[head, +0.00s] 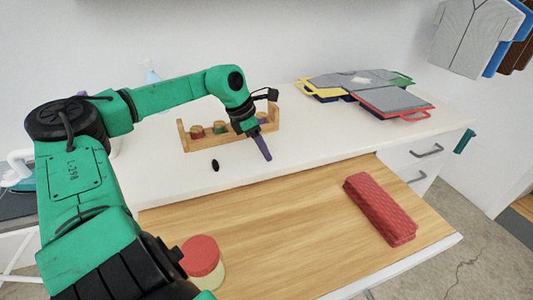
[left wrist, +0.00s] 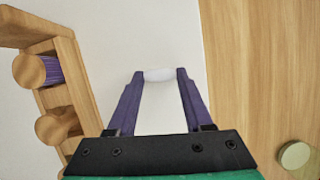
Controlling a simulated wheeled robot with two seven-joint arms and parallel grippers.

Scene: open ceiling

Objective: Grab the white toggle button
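The white toggle button (left wrist: 159,75) shows in the left wrist view as a small pale piece between the purple fingertips. It spans the gap and meets both fingers, so my left gripper (left wrist: 160,78) looks shut on it. In the head view my left gripper (head: 264,146) points down at the white worktop (head: 310,145), just in front of the spool rack's right end. I cannot make out the button there. My right gripper is not in view.
The wooden spool rack (head: 187,143) stands just behind the gripper; it also shows in the left wrist view (left wrist: 85,85). A small black object (head: 215,165) lies nearby. A red-lidded jar (head: 201,258) and a red case (head: 380,209) sit on the lower wooden surface (head: 290,220). Folders (head: 385,98) lie at the back right.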

